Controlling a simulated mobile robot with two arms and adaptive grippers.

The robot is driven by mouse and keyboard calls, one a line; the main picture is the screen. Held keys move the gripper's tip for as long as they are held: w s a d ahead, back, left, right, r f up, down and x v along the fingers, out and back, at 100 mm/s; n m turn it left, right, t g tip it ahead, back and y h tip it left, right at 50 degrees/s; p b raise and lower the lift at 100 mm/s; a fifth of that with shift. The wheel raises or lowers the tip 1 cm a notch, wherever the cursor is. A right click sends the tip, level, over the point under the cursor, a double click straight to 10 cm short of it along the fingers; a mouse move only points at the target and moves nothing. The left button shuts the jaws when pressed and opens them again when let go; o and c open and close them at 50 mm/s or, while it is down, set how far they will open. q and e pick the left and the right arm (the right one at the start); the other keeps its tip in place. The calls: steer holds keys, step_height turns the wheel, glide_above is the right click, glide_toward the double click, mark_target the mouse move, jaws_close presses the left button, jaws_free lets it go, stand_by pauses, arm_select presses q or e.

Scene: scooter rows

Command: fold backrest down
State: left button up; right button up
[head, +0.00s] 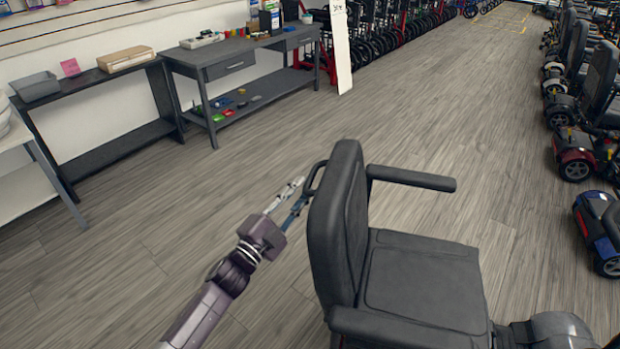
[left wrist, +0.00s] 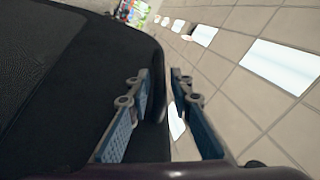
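A scooter seat has a black backrest (head: 335,235) standing upright at the middle of the head view. Its seat cushion (head: 422,280) is flat to the right. A thin dark loop handle (head: 314,178) sticks out from the backrest's back side. My left gripper (head: 296,192) is behind the backrest, close to this loop. In the left wrist view its fingers (left wrist: 160,100) are apart, with the dark backrest (left wrist: 50,80) filling the left side. A dark strip shows between the fingers; I cannot tell whether they touch it. My right gripper is out of view.
Armrests (head: 410,178) flank the seat. Grey tables (head: 215,62) stand along the left wall. Parked scooters (head: 578,150) line the right side, and wheelchairs (head: 370,40) stand at the back. The wooden floor between is clear.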

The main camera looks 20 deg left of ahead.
mark_target(310, 176)
arm_select(q)
steer(key=shift+x, duration=2.25)
steer(key=shift+c, duration=0.5)
jaws_close()
